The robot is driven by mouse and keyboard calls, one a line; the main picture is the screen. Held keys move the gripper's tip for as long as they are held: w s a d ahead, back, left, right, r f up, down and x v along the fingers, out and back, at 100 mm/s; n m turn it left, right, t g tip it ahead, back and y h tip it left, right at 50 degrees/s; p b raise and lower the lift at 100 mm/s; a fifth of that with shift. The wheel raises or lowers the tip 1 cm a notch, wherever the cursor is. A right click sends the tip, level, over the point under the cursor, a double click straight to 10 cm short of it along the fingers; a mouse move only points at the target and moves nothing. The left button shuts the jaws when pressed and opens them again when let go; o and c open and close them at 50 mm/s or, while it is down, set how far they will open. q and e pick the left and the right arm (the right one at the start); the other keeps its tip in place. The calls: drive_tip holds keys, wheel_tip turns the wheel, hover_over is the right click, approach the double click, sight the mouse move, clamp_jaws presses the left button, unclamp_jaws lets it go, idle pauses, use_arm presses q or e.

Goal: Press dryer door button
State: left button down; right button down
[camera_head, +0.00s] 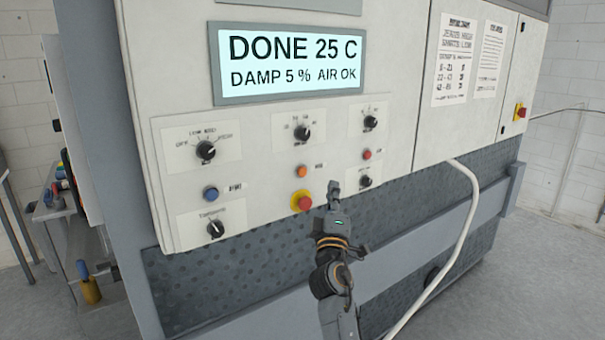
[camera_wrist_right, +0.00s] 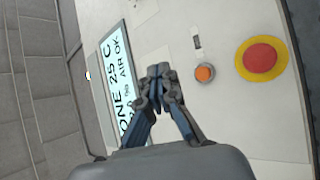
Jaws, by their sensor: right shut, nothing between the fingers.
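The dryer's control panel (camera_head: 255,180) carries a blue button (camera_head: 210,193) at the left, an orange button (camera_head: 302,171) in the middle and a red button (camera_head: 367,154) at the right. Their small labels are too blurred to read, so I cannot tell which is the door button. My right gripper (camera_head: 334,187) is shut and empty, in front of the panel, right of and below the orange button. In the right wrist view its fingertips (camera_wrist_right: 157,72) appear beside the orange button (camera_wrist_right: 204,73); I cannot tell whether they touch the panel. My left gripper is not in view.
A red emergency stop on yellow (camera_head: 303,201) is just left of the right gripper. Several black knobs surround the buttons. The display (camera_head: 290,62) reads "DONE 25 C, DAMP 5 % AIR OK". A pale hose (camera_head: 462,235) and a grey rail (camera_head: 425,235) are at the right.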

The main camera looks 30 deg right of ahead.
sight(302, 172)
drive_tip(key=w+b, duration=0.2)
drive_tip(key=w, duration=0.1)
drive_tip(key=w+b, duration=0.2)
drive_tip(key=w, duration=0.1)
drive_tip(key=w+b, duration=0.2)
drive_tip(key=w, duration=0.1)
drive_tip(key=shift+a+b, duration=0.35)
drive_tip(key=shift+a, duration=0.05)
drive_tip(key=shift+s, duration=0.1)
idle(0.9)
drive_tip(key=shift+w+a+b, duration=0.1)
drive_tip(key=shift+w+b, duration=0.35)
drive_tip(key=shift+b, duration=0.15)
